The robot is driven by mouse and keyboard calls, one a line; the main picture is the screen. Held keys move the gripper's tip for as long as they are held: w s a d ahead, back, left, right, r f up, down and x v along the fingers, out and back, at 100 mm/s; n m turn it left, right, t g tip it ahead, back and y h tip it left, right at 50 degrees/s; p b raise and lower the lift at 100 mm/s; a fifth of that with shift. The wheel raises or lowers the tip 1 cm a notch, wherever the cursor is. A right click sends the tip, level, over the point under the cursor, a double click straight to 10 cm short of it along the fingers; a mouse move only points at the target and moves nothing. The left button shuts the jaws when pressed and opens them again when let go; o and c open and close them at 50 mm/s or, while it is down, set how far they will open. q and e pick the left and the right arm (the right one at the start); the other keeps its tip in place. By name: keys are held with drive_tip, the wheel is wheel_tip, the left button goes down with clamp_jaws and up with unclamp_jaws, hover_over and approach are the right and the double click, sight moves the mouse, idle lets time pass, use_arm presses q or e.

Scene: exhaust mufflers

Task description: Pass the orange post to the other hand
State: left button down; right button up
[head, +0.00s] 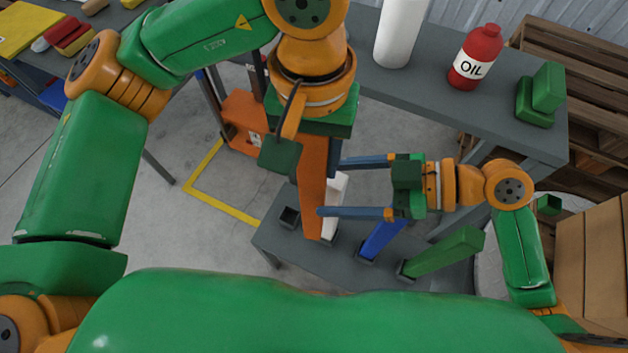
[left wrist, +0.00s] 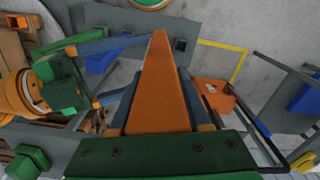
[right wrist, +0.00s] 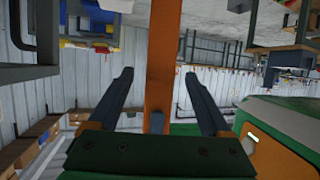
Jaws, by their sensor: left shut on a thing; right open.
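The orange post (head: 312,190) is held by my left gripper (head: 312,140), whose jaws are mostly hidden in the head view. In the left wrist view the post (left wrist: 160,85) sits between the left gripper's blue fingers (left wrist: 160,110). My right gripper (head: 330,186) is open, coming from the right, its two blue fingers pointing at the post. In the right wrist view the post (right wrist: 160,50) shows between the open right fingers (right wrist: 158,72); I cannot tell how deep it is between them. The post's free end is seen over the low grey table (head: 284,242).
The low table has square sockets and a white post (head: 336,200), a blue post (head: 383,240) and a green post (head: 447,252). A grey bench (head: 430,85) behind carries a white cylinder (head: 401,35), a red oil bottle (head: 476,57) and green blocks (head: 540,95).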

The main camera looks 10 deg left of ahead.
drive_tip(key=x, duration=0.5)
drive_tip(key=shift+c, duration=0.2)
clamp_jaws()
use_arm(q)
drive_tip(key=shift+c, duration=1.4)
unclamp_jaws()
